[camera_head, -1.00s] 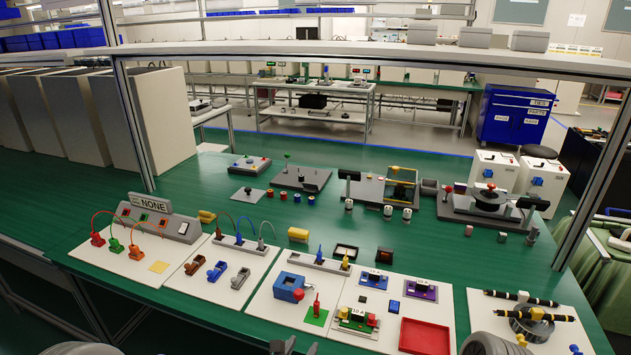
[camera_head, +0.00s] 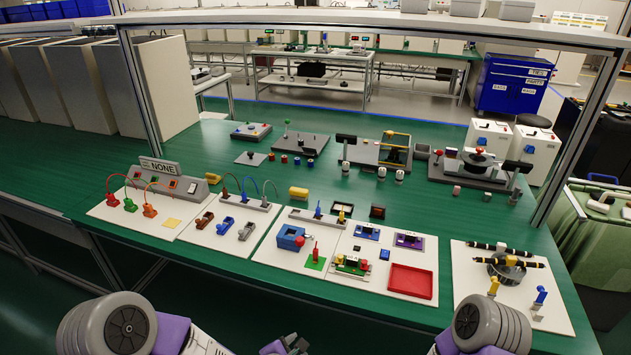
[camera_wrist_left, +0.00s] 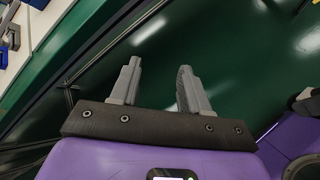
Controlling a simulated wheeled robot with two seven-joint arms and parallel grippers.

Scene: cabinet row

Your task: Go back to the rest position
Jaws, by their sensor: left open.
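My left gripper (camera_head: 285,345) shows at the bottom edge of the head view, in front of the table's near edge and partly cut off. In the left wrist view my left gripper (camera_wrist_left: 157,84) has its two grey fingers apart with nothing between them. Dark green surface shows beyond the fingers. My right arm shows at the lower right of the head view, and its gripper is out of view.
The green table (camera_head: 330,222) carries white boards with a red tray (camera_head: 411,281), a blue block (camera_head: 291,237), cables and a black-and-yellow rod assembly (camera_head: 507,262). A grey box labelled NONE (camera_head: 160,169) stands at left. Frame posts flank the table.

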